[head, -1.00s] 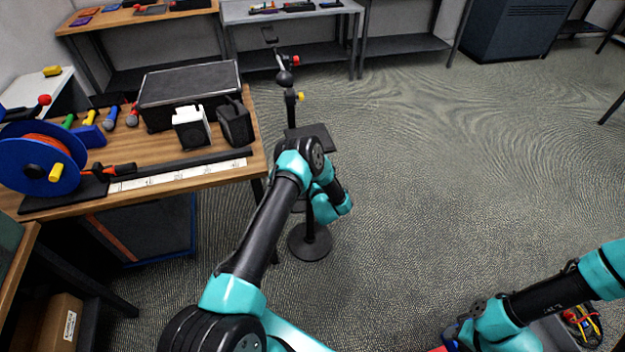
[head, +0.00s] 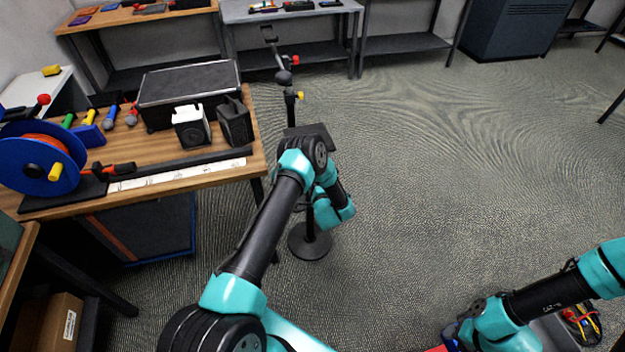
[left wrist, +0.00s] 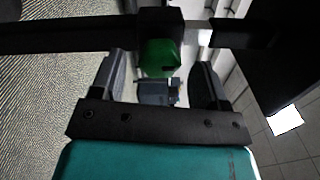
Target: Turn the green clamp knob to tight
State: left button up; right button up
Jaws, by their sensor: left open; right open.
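The green clamp knob (left wrist: 160,56) shows in the left wrist view, below a black clamp block on a dark horizontal bar (left wrist: 75,36). My left gripper (left wrist: 160,68) is open, with one finger on each side of the knob in the picture; a gap shows on both sides and I see no contact. The knob's tightness cannot be read. In the head view, my left arm hides the green knob and the left fingertips. A black stand (head: 310,241) stands behind that arm. My right gripper (head: 452,334) is low at the bottom edge, its fingers barely visible.
A wooden table (head: 258,135) at left holds a blue cable reel (head: 15,172), a black case (head: 188,82) and several small tools. A bin with coloured cables (head: 583,325) is at lower right. The carpet right of the stand is open.

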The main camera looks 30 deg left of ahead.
pick_arm(q)
jog(key=v, duration=1.4)
jog(key=shift+s+d, duration=0.25)
jog(key=s+d+r+n+g+h, duration=0.2)
jog(key=s+n+g+h, duration=0.2)
jog(key=s, duration=0.3)
jog(key=s+d+r+n+g+h, duration=0.2)
jog(key=s+d+n+g+h, duration=0.1)
jog(key=s+h, duration=0.4)
jog(key=s+d+r+n+g+h, duration=0.2)
jog(key=s+d+n+g+h, duration=0.1)
jog(key=s, duration=0.5)
jog(key=n+g+h, duration=0.1)
jog(key=n+h, duration=0.1)
jog(key=shift+s+r+n+g+h, duration=0.15)
jog(key=shift+s+n+g+h, duration=0.05)
jog(key=shift+n+g+h, duration=0.2)
